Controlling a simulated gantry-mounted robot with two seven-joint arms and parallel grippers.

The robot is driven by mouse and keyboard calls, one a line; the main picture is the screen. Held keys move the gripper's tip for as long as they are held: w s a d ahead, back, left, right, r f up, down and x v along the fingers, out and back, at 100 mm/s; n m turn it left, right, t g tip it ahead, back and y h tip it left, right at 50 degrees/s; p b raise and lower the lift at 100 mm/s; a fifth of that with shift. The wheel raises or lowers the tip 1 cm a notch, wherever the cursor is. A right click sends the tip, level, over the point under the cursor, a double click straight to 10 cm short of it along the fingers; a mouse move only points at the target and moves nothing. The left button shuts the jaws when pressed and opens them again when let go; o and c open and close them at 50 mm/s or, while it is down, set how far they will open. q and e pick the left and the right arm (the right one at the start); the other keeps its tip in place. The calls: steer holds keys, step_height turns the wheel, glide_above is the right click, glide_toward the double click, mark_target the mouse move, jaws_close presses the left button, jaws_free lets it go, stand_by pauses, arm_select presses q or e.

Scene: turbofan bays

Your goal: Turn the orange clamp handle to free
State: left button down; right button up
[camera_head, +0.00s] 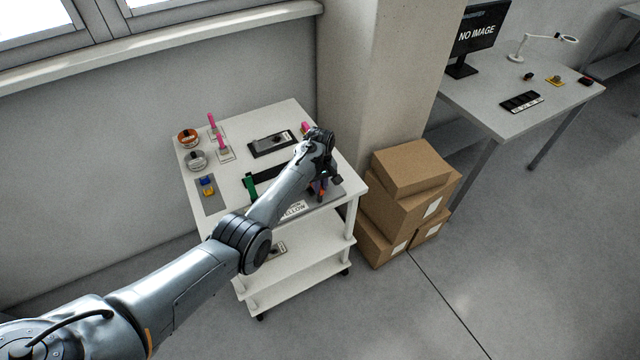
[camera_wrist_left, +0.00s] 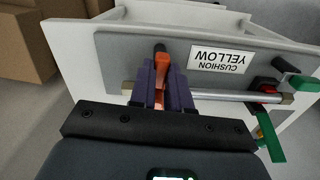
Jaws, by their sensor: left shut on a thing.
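The orange clamp handle (camera_wrist_left: 161,66) shows in the left wrist view between the two purple fingers of my left gripper (camera_wrist_left: 160,84). The fingers are shut on it, and its dark tip sticks out beyond them. In the head view my left gripper (camera_head: 323,189) is at the front right of the white cart's top, and a small bit of orange shows by its fingers. The grey plate (camera_wrist_left: 120,55) under the handle carries a label (camera_wrist_left: 217,59) reading "CUSHION YELLOW". The clamp's base is hidden behind the fingers. My right gripper is not in view.
A metal rod (camera_wrist_left: 222,95) runs beside the handle, with a green handle (camera_wrist_left: 268,138) at its right. The white cart (camera_head: 232,120) also carries pink-handled tools (camera_head: 222,142), round tins and a black tray (camera_head: 272,144). Cardboard boxes (camera_head: 410,200) stand right of the cart.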

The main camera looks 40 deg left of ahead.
arm_select(q)
steer(key=m+p, duration=0.1)
steer(key=m, duration=0.2)
steer(key=shift+r+p, duration=0.1)
steer(key=shift+p, duration=0.2)
steer(key=m+p, duration=0.1)
steer(key=m, duration=0.3)
steer(key=shift+m, duration=0.4)
steer(key=m, duration=0.4)
steer(key=shift+m, duration=2.5)
steer(key=c, duration=1.1)
jaws_free()
